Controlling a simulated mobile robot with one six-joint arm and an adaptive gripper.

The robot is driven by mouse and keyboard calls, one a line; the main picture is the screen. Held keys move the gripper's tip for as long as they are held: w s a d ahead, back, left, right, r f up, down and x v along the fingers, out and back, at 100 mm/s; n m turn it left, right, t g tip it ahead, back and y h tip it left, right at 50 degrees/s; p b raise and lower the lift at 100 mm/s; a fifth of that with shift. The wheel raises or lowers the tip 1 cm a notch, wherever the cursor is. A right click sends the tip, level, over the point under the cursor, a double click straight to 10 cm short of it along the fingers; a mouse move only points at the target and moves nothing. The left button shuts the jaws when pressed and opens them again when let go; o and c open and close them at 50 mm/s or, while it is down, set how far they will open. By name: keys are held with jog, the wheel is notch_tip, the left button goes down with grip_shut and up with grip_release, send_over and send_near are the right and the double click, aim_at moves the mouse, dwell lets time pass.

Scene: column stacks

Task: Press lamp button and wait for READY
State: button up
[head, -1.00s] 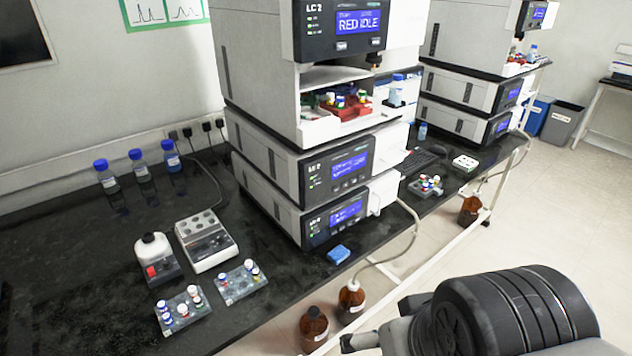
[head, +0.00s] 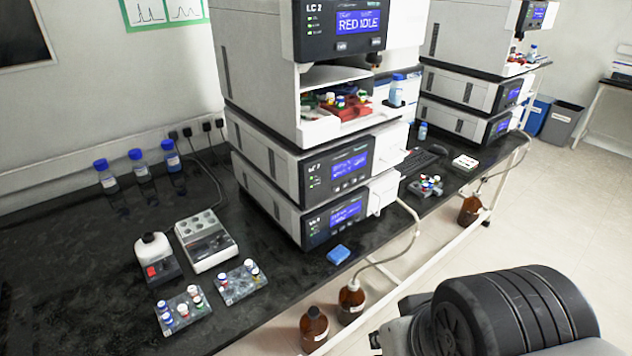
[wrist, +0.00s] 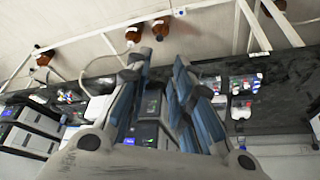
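The LC 2 stack (head: 262,85) stands on the black bench in the head view. Its top unit has a blue display (head: 359,21) that reads RED IDLE. Two small buttons sit under it, a left one (head: 341,45) and a right one (head: 376,41); their labels are too small to read. In the wrist view my gripper (wrist: 161,60) is open and empty, its blue-grey fingers apart. A dark unit front (wrist: 150,104) shows between the fingers, some way beyond them. The head view does not show my gripper, only my arm at the lower right.
An open bay with a red vial tray (head: 347,108) lies under the display. A second stack (head: 462,50) stands to the right. Vial racks (head: 184,311), a blue sponge (head: 338,254) and a tube to brown bottles (head: 351,303) are near the bench front.

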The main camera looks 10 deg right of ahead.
grip_shut()
dwell(1.2)
